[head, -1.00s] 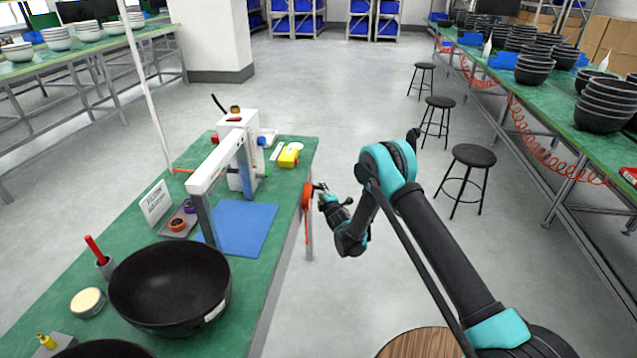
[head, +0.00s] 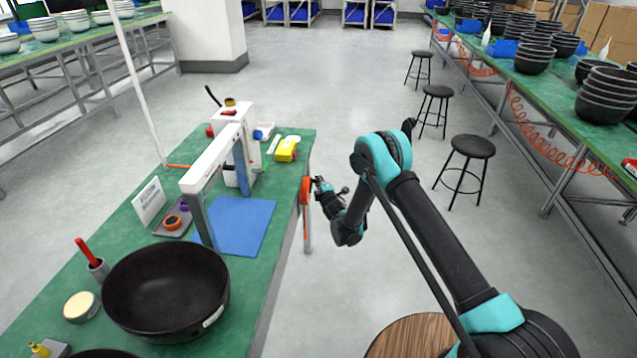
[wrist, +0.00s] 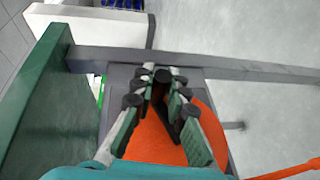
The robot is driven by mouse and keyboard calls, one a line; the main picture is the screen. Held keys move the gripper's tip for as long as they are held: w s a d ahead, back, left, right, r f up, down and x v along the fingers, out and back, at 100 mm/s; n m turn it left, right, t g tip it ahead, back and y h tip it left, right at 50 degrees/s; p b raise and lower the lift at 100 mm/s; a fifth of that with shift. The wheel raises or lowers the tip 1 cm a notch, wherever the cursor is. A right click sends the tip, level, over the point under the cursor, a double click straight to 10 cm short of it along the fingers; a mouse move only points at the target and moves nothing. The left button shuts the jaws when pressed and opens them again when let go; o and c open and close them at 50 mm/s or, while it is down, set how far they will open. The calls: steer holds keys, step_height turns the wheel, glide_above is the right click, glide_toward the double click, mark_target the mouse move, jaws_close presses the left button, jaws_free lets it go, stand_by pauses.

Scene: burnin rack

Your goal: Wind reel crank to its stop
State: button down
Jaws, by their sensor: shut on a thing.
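The orange reel (head: 305,191) is mounted at the right side edge of the green bench. In the wrist view it shows as an orange disc (wrist: 150,143) behind my fingers. My gripper (head: 318,184) is at the reel's outer face, reaching in from the right. In the wrist view my gripper (wrist: 163,82) has its fingertips closed together around a small dark knob, which looks like the crank's handle. The fingers hide most of the crank, so its exact angle cannot be told.
The green bench (head: 262,300) carries a large black bowl (head: 165,290), a blue mat (head: 235,228), a white frame (head: 215,160) and a yellow object (head: 287,148). An orange bar (wrist: 290,170) shows at lower right in the wrist view. Open floor lies right of the bench; stools stand farther right.

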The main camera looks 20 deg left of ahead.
steer(key=shift+f+g, duration=0.1)
steer(key=shift+g, duration=0.3)
steer(key=g, duration=0.1)
steer(key=f+m+g+h, duration=0.1)
steer(key=shift+w+f+g+h, duration=0.2)
steer(key=shift+f+g+h, duration=0.1)
steer(key=shift+g, duration=0.1)
steer(key=shift+s+d+f+m+g+h, duration=0.1)
steer(key=shift+s+f+m+g+h, duration=0.55)
steer(key=shift+g, duration=1.3)
steer(key=shift+s+d+f+m+g+h, duration=0.1)
steer(key=shift+s+f+m+g+h, duration=0.2)
steer(key=shift+f+g+h, duration=1.05)
steer(key=shift+s+d+f+m+g+y, duration=0.1)
steer(key=shift+s+f+m+g, duration=0.4)
steer(key=shift+g, duration=2)
steer(key=shift+w, duration=0.1)
steer(key=c, duration=1.5)
jaws_free()
